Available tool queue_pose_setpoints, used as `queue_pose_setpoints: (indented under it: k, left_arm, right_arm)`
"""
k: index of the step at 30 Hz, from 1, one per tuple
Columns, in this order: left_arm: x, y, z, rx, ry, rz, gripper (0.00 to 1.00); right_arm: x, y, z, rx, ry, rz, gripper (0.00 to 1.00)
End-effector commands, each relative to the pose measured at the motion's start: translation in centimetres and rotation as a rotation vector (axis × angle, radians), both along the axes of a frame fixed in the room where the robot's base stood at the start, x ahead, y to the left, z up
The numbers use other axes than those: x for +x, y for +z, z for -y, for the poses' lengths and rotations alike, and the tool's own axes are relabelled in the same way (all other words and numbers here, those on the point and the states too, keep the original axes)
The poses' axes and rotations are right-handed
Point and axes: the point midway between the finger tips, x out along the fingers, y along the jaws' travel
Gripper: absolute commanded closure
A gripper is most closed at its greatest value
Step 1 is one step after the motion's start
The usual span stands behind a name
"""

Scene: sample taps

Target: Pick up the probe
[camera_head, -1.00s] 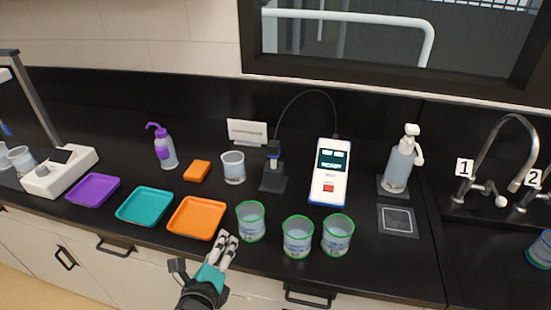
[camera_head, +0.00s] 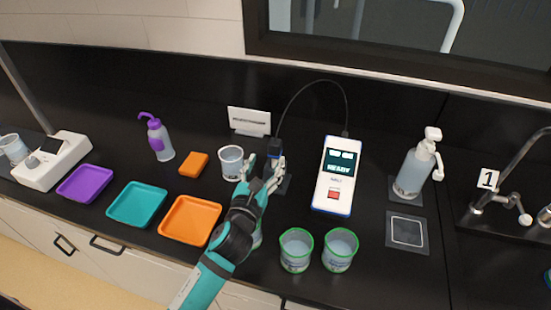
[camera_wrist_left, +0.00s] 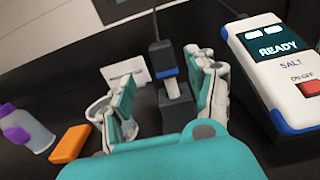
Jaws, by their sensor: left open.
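The probe (camera_head: 276,150) stands upright in its dark holder (camera_head: 283,186), with a dark cable arching to the salt meter (camera_head: 334,176). In the left wrist view the probe (camera_wrist_left: 168,68) has a dark top with a blue band and a pale shaft above the dark holder (camera_wrist_left: 177,110). My left gripper (camera_head: 263,166) is open. In the left wrist view its fingers (camera_wrist_left: 165,88) stand on either side of the probe, apart from it. The meter's screen reads READY. My right gripper is out of view.
A clear beaker (camera_head: 231,162) stands just left of the gripper. Two green-rimmed beakers (camera_head: 296,250) (camera_head: 339,249) stand at the front, and another is mostly hidden behind my arm. An orange tray (camera_head: 190,220) lies at left. A white card (camera_head: 248,121) stands behind.

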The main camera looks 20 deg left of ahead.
Motion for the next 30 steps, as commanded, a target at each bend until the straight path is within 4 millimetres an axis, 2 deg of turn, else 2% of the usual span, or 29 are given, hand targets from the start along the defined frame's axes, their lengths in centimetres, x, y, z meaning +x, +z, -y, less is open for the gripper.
queue_pose_setpoints:
  k: [4,8,13,18,26,27,30]
  left_arm:
    - [1.7,0.1,0.1,-0.002,-0.001,0.0,0.42]
    - [2.3,0.1,0.1,-0.003,0.0,-0.001,0.42]
    - [4.7,0.6,0.6,-0.006,0.0,0.0,0.42]
    - [6.8,0.4,0.6,-0.004,-0.001,-0.001,0.42]
    - [7.1,0.2,0.6,-0.002,-0.001,-0.001,0.42]
    - [7.1,0.2,0.6,-0.002,-0.001,-0.001,0.44]
    - [7.1,0.2,0.6,-0.002,-0.001,-0.001,0.57]
  right_arm:
    - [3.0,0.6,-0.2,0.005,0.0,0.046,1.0]
    - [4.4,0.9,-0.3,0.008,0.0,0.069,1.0]
    - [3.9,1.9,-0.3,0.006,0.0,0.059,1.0]
    - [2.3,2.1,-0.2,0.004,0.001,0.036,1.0]
    - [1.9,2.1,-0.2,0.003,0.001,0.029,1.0]
    - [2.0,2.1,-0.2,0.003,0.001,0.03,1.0]
    - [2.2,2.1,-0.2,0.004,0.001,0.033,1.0]
